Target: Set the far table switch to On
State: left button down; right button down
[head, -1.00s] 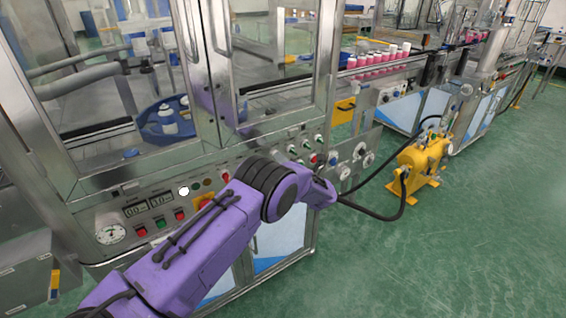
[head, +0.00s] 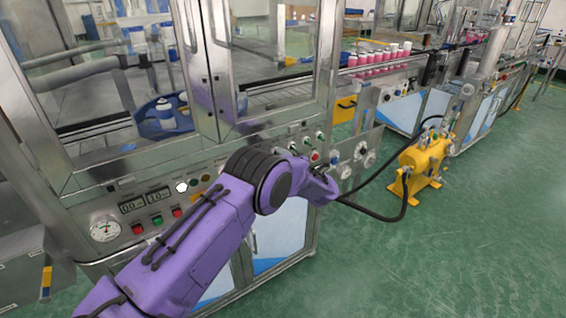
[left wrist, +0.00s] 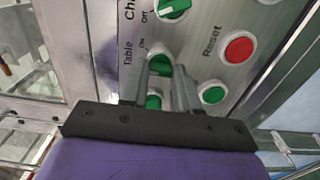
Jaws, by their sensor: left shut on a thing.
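In the left wrist view, a green rotary switch (left wrist: 159,61) sits on the grey panel beside the label "Table". The word "On" is readable next to it; any other position mark is hidden. My left gripper (left wrist: 161,70) has its two fingers on either side of the switch's knob and is shut on it. The fingers cover part of the knob, so its exact angle is hard to tell. In the head view, my purple left arm reaches to the machine's front panel, and the fingers are hidden behind it. My right gripper is in neither view.
In the left wrist view, another green switch (left wrist: 173,8) marked "Off" sits above, with a red Reset button (left wrist: 238,49) and a green button (left wrist: 212,94) to the right. In the head view, a yellow pump (head: 425,158) with black hoses stands on the open green floor.

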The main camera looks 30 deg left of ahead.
pick_arm(q)
jog(key=shift+m+b, duration=0.4)
jog(key=shift+m, duration=2.5)
jog(key=c, duration=0.8)
grip_release()
jog(key=shift+c, duration=0.2)
jog(key=b+v, duration=0.1)
jog(key=v, duration=0.9)
jog(key=shift+s+d+b, duration=0.15)
jog(key=shift+d+b, duration=0.15)
jog(key=shift+f, duration=0.1)
